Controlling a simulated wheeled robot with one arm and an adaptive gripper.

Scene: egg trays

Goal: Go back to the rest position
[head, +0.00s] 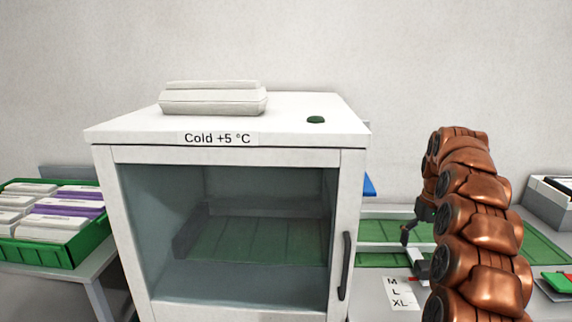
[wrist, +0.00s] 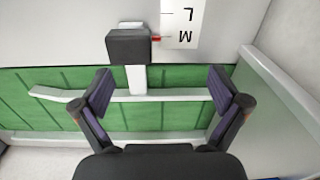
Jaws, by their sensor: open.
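My gripper (wrist: 164,95) is open and empty in the wrist view, its two dark fingers spread wide over a green-floored tray (wrist: 180,118) with pale rails. In the head view my gripper (head: 408,235) is small and partly hidden by my copper-coloured arm. It hangs over the green tray area (head: 380,230) on the right-hand table. A dark block on a pale stem (wrist: 128,46) stands just beyond the fingers, apart from them. A label sheet with M, L and XL (head: 398,292) lies in front of the tray and also shows upside down in the wrist view (wrist: 184,22).
A white cabinet marked Cold +5 °C (head: 130,220) stands left of my arm, its glass door shut. A closed egg carton (head: 212,100) and a dark green object (head: 316,120) lie on top. A green crate (head: 50,252) of cartons is at left; a grey box (head: 550,203) is at right.

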